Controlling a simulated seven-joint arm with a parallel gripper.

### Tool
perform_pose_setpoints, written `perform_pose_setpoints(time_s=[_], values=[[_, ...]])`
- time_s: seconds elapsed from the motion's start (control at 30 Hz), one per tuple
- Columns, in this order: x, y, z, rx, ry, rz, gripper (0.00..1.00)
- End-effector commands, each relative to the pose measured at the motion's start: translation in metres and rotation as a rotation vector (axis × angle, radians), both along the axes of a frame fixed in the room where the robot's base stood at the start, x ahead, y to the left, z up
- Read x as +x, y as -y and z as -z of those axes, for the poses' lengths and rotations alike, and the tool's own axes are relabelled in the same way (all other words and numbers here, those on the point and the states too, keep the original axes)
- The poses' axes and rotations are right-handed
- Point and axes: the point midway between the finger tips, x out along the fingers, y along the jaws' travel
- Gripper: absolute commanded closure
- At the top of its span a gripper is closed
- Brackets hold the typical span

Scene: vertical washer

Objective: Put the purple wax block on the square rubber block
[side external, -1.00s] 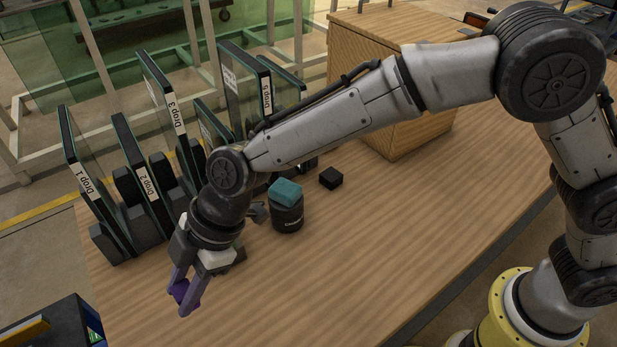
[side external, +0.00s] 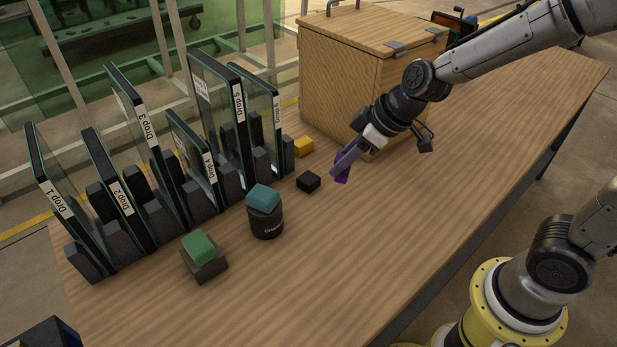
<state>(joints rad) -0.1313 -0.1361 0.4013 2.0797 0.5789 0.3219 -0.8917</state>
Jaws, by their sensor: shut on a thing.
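The purple wax block (side external: 343,169) is between the fingers of my gripper (side external: 340,173), which is shut on it. The fingers point down and to the left and partly hide the block. A small black square block (side external: 308,182), which looks like the square rubber block, lies on the wooden table to the left of my gripper and slightly lower in the picture. Its top is bare. The purple block looks held above the table, apart from the black block.
A teal block (side external: 263,197) sits on a black round container (side external: 266,222). A green block (side external: 199,246) sits on a dark square base (side external: 207,268). A yellow block (side external: 304,146) is near a large wooden box (side external: 335,90). Labelled glass panels (side external: 130,195) stand along the left.

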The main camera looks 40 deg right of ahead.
Motion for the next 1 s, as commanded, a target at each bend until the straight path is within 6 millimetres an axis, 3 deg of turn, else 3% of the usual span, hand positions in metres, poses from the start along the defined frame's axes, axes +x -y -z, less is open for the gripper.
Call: perform_pose_setpoints(time_s=[0.1, 0.3, 0.43, 0.77, 1.0], values=[[-0.002, 0.03, -0.009, 0.009, -0.002, 0.078, 1.0], [0.004, 0.049, -0.015, 0.022, -0.011, 0.126, 1.0], [0.021, 0.047, -0.006, 0.025, -0.016, 0.127, 1.0], [0.089, 0.039, 0.024, 0.024, -0.014, 0.124, 1.0], [0.122, 0.036, 0.062, 0.025, -0.015, 0.126, 1.0]])
